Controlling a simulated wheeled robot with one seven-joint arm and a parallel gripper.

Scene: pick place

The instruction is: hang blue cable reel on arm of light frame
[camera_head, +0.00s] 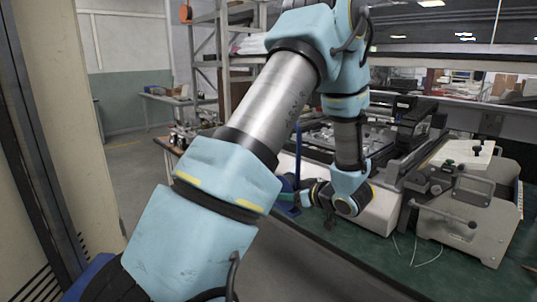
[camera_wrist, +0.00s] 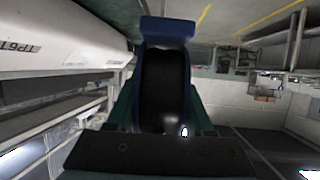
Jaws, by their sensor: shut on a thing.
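The blue cable reel (camera_wrist: 167,30) fills the middle of the wrist view, with a blue flange at the top and a dark, rounded middle. My gripper (camera_wrist: 162,102) is shut on it, with the dark green fingers along both sides and a black bar below. In the head view, a small blue part of the reel (camera_head: 288,209) shows beside my gripper (camera_head: 303,195), left of the wrist and in front of the bench machine. My arm hides much of the area around it. I cannot make out the light frame or its arm in either view.
A green-topped bench (camera_head: 370,255) carries a large printing machine (camera_head: 380,210) and a beige device (camera_head: 465,215) on the right, close to my wrist. Metal shelves (camera_head: 205,60) stand behind on the left. Open floor (camera_head: 135,165) lies left of my arm.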

